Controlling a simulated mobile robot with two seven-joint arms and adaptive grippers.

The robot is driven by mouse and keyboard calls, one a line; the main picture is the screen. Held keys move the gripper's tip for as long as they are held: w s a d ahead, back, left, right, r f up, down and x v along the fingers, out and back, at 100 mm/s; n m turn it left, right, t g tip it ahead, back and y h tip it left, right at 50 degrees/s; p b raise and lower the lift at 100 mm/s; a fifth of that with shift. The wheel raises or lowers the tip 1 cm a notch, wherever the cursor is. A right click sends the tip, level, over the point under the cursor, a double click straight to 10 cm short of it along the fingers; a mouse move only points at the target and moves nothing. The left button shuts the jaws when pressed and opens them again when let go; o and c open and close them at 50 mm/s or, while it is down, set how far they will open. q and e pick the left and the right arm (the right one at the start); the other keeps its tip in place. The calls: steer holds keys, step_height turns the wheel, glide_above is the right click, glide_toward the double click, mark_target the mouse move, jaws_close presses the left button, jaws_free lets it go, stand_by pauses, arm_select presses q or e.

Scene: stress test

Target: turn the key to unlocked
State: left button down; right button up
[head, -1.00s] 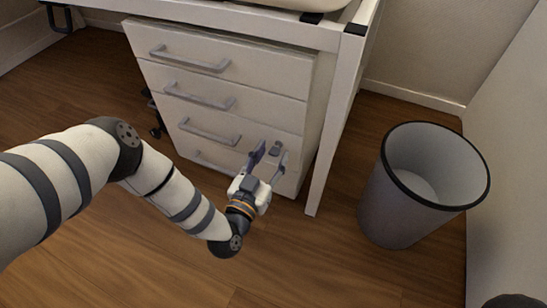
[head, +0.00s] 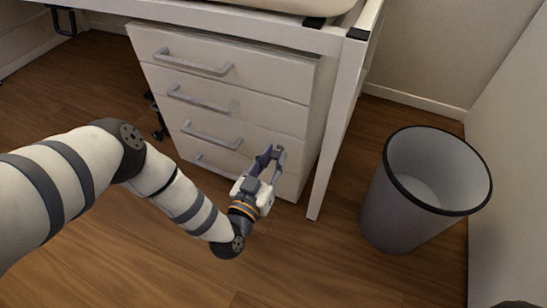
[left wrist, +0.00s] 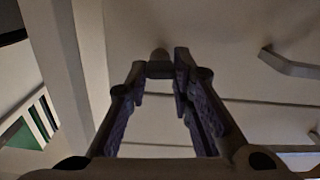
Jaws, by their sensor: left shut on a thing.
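The key (left wrist: 160,69) is a small dark grey piece on the front of the white drawer cabinet (head: 240,82), near its right edge at the third drawer down. My left gripper (head: 270,153) reaches up to it from below. Its fingertips are closed on the key's two sides, as the left wrist view (left wrist: 161,72) shows. The round end of the lock (left wrist: 160,54) shows just beyond the key. In the head view the fingers mostly hide the key, and I cannot tell its turn angle.
A white table leg (head: 336,135) stands just right of the cabinet, close to the left gripper. A grey waste bin (head: 385,205) stands further right. Grey drawer handles (head: 210,138) stick out left of the gripper. The wooden floor in front is clear.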

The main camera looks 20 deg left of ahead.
arm_select(q)
steer(key=n, duration=0.8)
steer(key=shift+a+f, duration=0.1)
steer(key=shift+f+n+b, duration=0.15)
steer(key=shift+n+b, duration=0.3)
steer(key=shift+n, duration=3.85)
steer(key=c, duration=1.4)
jaws_free()
